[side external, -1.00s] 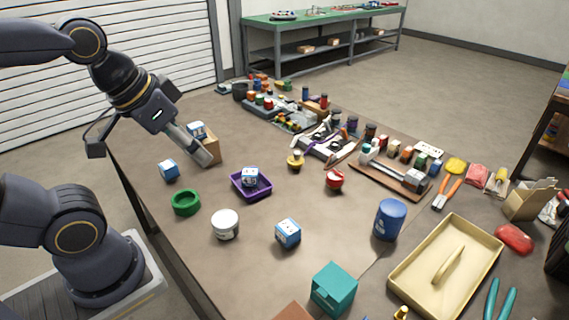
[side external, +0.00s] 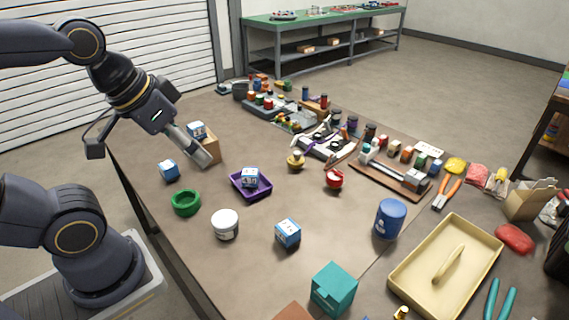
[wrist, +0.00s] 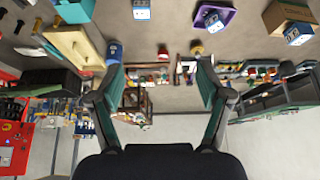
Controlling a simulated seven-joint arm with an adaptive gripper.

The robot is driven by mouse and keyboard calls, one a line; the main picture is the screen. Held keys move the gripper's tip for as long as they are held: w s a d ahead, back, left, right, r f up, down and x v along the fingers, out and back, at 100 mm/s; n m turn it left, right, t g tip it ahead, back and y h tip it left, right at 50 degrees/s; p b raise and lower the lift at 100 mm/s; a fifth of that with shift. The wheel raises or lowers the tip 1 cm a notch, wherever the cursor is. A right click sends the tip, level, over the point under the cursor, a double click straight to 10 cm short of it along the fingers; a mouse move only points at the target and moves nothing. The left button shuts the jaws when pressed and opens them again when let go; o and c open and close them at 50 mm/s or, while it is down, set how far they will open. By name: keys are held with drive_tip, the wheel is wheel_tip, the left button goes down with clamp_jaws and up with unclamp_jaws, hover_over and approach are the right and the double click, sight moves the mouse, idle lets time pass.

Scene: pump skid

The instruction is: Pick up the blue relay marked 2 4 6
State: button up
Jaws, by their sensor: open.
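Several blue-and-white relays are in the side view; their markings are too small to read. One relay (side external: 288,233) stands on the bare table at the front middle and shows in the wrist view (wrist: 141,9). One relay (side external: 250,176) sits in a purple tray (side external: 263,191), also in the wrist view (wrist: 213,20). One relay (side external: 196,130) is on a cardboard box (side external: 213,144), and another relay (side external: 169,169) is on the table left of it. My gripper (side external: 206,160) is beside the box, partly covering it. In the wrist view, its fingers (wrist: 160,75) are apart with nothing held between them.
A green ring (side external: 186,203), white jar (side external: 225,224), red knob (side external: 334,180), blue can (side external: 389,219) and teal box (side external: 334,287) stand around the relays. A cream tray (side external: 412,268) is at right. Bare table lies between the purple tray and the front relay.

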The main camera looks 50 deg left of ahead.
drive_tip(key=shift+o, duration=0.4)
drive_tip(key=g, duration=0.4)
hover_over(288, 227)
drive_tip(key=a, duration=0.1)
wheel_tip(288, 227, down, 11)
drive_tip(key=shift+m+g, duration=0.4)
drive_tip(key=shift+g, duration=0.4)
drive_tip(key=f, duration=1.5)
drive_tip(key=shift+s+d+f, duration=0.1)
drive_tip(key=shift+d+f, duration=0.1)
drive_tip(key=shift+d, duration=0.1)
drive_tip(key=shift+d+f, duration=0.15)
drive_tip(key=shift+f, duration=2.9)
